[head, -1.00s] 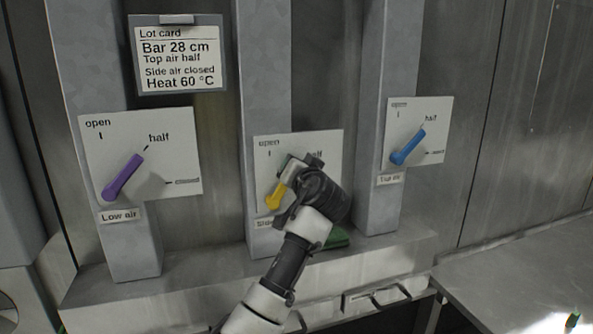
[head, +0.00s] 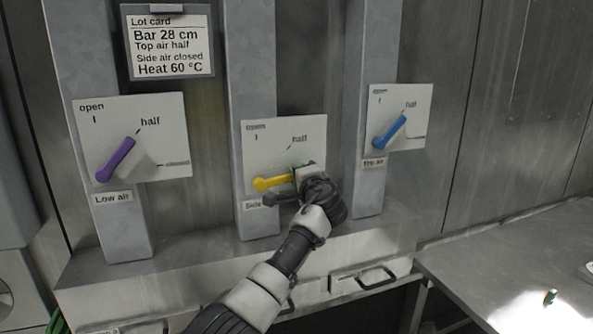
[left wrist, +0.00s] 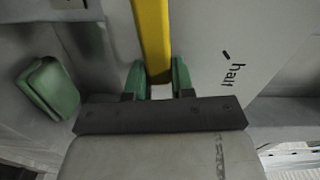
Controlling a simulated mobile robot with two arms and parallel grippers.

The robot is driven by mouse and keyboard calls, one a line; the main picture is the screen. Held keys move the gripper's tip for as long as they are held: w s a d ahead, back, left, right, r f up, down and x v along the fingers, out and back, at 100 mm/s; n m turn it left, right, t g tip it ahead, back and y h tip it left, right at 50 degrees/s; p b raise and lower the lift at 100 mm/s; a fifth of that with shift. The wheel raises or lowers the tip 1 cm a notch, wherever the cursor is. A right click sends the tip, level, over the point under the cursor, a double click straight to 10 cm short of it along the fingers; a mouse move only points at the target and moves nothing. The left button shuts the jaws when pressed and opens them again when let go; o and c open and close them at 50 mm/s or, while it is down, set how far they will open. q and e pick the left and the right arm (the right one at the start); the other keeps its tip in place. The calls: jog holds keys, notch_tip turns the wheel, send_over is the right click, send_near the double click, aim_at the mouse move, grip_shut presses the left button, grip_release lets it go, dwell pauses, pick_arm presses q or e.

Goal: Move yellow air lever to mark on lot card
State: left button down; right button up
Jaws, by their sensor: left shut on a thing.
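The yellow lever (head: 272,183) sits on the middle white plate (head: 258,145), marked open and half; its label begins "Side" and is partly covered. The lever points right, almost level, well below the half mark. My left gripper (head: 305,178) is shut on its outer end and hides the plate's lower right, where no closed mark shows. In the left wrist view, the green fingertips (left wrist: 158,78) stand on both sides of the yellow bar (left wrist: 152,35). The lot card (head: 168,42) reads "Side air closed". My right gripper is not in view.
A purple lever (head: 117,160) on the Low air plate and a blue lever (head: 390,132) on the Top air plate both point at half. A green object (left wrist: 50,88) lies left in the wrist view. A steel table (head: 510,255) stands at right.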

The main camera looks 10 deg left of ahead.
pick_arm(q)
jog(key=shift+f+m, duration=0.55)
jog(key=shift+m, duration=0.35)
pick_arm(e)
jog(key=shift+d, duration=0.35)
pick_arm(q)
jog(key=c, duration=1.3)
grip_release()
jog(key=shift+f, duration=0.1)
jog(key=o, duration=0.3)
jog(key=shift+w+f, duration=0.1)
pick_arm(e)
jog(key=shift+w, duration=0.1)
pick_arm(q)
jog(key=shift+o, duration=0.2)
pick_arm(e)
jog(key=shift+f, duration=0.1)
pick_arm(q)
jog(key=b+v, duration=0.4)
jog(key=v, duration=0.6)
jog(key=shift+s+d, duration=0.25)
jog(key=shift+s, duration=0.1)
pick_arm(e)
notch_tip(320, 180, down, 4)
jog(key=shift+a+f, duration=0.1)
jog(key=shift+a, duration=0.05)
